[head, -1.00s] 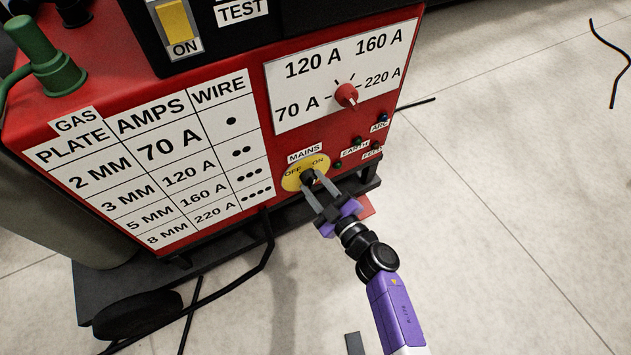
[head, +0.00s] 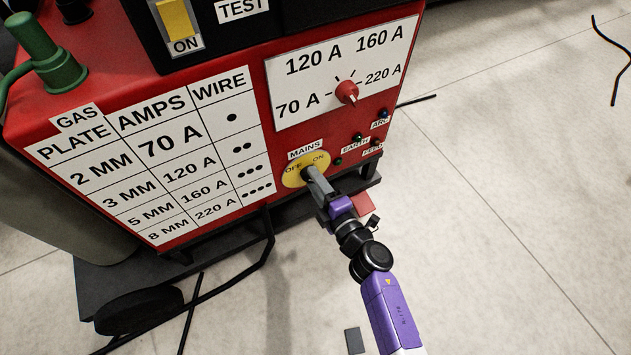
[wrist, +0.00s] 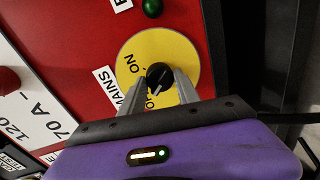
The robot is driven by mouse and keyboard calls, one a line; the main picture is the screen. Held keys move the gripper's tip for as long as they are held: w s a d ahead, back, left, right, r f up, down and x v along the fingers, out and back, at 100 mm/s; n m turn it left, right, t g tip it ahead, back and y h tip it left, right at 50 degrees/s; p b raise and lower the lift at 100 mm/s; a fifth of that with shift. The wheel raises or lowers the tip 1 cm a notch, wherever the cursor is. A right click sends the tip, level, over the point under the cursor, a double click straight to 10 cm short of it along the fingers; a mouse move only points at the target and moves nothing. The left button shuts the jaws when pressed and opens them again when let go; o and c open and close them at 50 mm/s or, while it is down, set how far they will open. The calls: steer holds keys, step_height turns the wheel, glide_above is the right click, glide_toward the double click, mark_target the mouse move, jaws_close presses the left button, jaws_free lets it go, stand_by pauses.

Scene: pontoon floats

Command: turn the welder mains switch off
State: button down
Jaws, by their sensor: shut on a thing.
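The yellow mains plate (head: 290,180), marked OFF on the left and ON on the right, is low on the red welder's front (head: 262,100). My gripper (head: 308,174) reaches it from the lower right; its fingers largely hide the switch in the head view. In the wrist view, the round black mains switch knob (wrist: 158,73) sits between the two grey fingertips of my gripper (wrist: 161,82), which are shut on it. A pale mark on the knob appears to point toward the partly hidden OFF lettering. The ON lettering (wrist: 131,63) is clear of the fingers.
The red current dial (head: 346,92) is above the mains switch. Small indicator lamps (head: 357,138) are to its right. A yellow rocker switch (head: 174,18) is at the top. Black cables (head: 262,250) hang below the welder. Pale floor (head: 480,220) is open on the right.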

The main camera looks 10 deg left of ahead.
steer(key=shift+n, duration=0.5)
stand_by(0.3)
steer(key=c, duration=0.9)
jaws_free()
steer(key=p+v, duration=0.3)
steer(key=v, duration=0.4)
steer(key=shift+s+d, duration=0.2)
steer(key=shift+s, duration=0.2)
steer(key=shift+r, duration=0.1)
